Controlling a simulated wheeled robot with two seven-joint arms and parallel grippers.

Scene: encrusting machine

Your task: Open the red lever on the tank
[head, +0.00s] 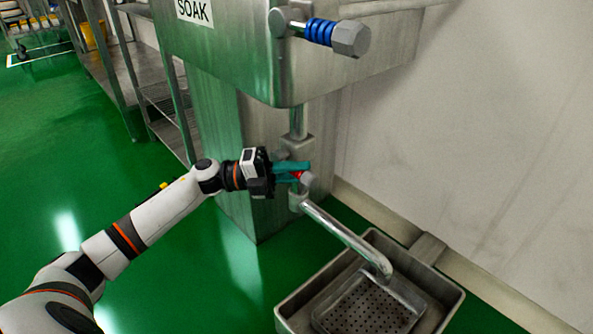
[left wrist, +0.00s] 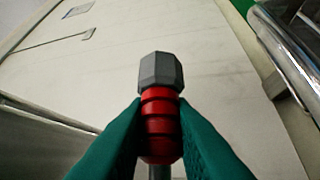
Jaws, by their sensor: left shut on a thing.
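The red lever (left wrist: 161,122) has a ridged red grip with a grey hexagonal end cap. In the left wrist view it stands between my two green fingers, which touch it on both sides. In the head view only a little of the red lever (head: 296,174) shows at my left gripper (head: 300,172), under the steel tank (head: 325,78). My left gripper is shut on the red lever. The lever sits at the pipe below the tank; its joint is partly hidden by the fingers. My right gripper is not in view.
A bent outlet pipe (head: 345,236) runs from the valve down to a steel basin (head: 290,315) with a perforated tray. A blue lever (head: 320,31) sticks out above on the tank. A white wall (head: 480,150) is close on the right. Open green floor lies left.

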